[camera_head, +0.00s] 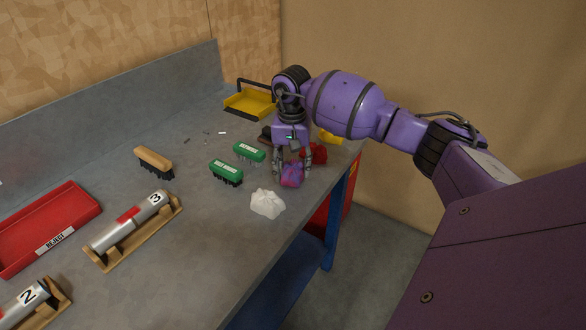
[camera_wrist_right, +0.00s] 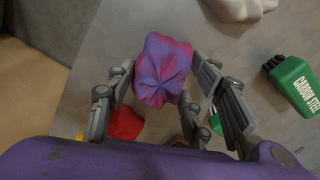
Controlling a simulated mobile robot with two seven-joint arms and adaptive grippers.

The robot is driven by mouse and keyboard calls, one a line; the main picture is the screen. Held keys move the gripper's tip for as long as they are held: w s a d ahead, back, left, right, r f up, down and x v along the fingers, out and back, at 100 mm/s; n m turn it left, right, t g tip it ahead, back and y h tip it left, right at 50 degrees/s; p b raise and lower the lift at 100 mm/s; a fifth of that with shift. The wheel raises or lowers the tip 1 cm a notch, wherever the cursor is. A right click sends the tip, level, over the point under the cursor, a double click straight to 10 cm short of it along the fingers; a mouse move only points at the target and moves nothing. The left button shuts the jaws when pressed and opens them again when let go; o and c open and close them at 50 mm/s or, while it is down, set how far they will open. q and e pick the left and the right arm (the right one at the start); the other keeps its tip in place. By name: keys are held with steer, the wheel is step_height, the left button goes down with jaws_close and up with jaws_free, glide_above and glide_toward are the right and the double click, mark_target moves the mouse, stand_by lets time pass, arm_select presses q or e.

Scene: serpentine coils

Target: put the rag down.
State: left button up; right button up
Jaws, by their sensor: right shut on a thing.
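A crumpled purple and pink rag (camera_head: 291,177) is between the fingertips of my right gripper (camera_head: 292,167), near the bench's right edge. The gripper is shut on the rag and points down. The rag is low over the grey bench (camera_head: 222,262); I cannot tell whether it touches the top. My left gripper is not in view.
A white crumpled cloth (camera_head: 267,203) and green brushes (camera_head: 226,172) lie nearby. A red cloth (camera_head: 318,153) lies behind the gripper. A yellow pan (camera_head: 250,104), wooden brush (camera_head: 153,160), red REJECT tray (camera_head: 48,222) and numbered cylinders (camera_head: 130,222) stand elsewhere. The middle is clear.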

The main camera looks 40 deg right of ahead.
mark_target(293, 166)
steer(key=shift+f, duration=0.45)
steer(key=shift+f, duration=0.2)
steer(key=o, duration=1.2)
steer(key=shift+r, duration=0.8)
step_height(293, 166, up, 11)
steer(key=b, duration=0.1)
steer(key=shift+s+a+f, duration=0.1)
steer(key=shift+s+f, duration=0.05)
steer(key=shift+f, duration=0.05)
